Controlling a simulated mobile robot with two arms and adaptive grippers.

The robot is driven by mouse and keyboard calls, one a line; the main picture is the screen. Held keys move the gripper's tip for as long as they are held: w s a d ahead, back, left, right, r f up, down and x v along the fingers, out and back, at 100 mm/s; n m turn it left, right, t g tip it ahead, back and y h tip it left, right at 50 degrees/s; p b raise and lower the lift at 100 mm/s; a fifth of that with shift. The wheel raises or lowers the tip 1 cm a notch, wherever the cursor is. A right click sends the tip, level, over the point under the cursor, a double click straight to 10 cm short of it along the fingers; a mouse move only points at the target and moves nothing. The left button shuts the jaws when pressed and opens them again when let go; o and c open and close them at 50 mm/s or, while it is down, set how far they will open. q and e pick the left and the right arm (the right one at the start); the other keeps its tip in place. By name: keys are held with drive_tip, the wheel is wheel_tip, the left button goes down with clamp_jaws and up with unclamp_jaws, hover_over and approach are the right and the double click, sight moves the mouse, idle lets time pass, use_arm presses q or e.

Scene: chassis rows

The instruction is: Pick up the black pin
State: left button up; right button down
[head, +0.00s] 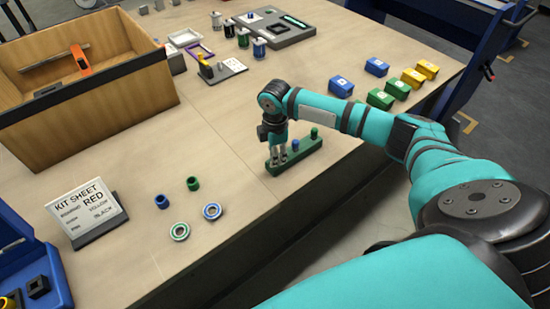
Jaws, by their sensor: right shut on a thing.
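My right gripper (279,155) points down at the left end of a green pin rack (307,155) on the table. It is shut on the black pin, which the fingers mostly hide; I cannot tell whether the pin is still in its hole. My left gripper is not in view.
A kit sheet sign (88,211) and wooden box (90,85) stand farther left. Small yellow, green and blue boxes (380,99) sit behind right. Bare table lies left of the gripper.

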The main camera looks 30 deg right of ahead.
drive_tip(key=shift+r, duration=0.2)
drive_tip(key=shift+r, duration=0.3)
drive_tip(key=r, duration=0.1)
drive_tip(key=a+r, duration=0.1)
drive_tip(key=shift+s+r+b, duration=0.3)
drive_tip(key=shift+b, duration=0.05)
drive_tip(key=s+a+r+b, duration=0.1)
drive_tip(key=s+a, duration=0.7)
drive_tip(key=a, duration=0.4)
drive_tip(key=shift+s+r, duration=0.25)
drive_tip(key=shift+a, duration=0.1)
drive_tip(key=shift+p, duration=0.65)
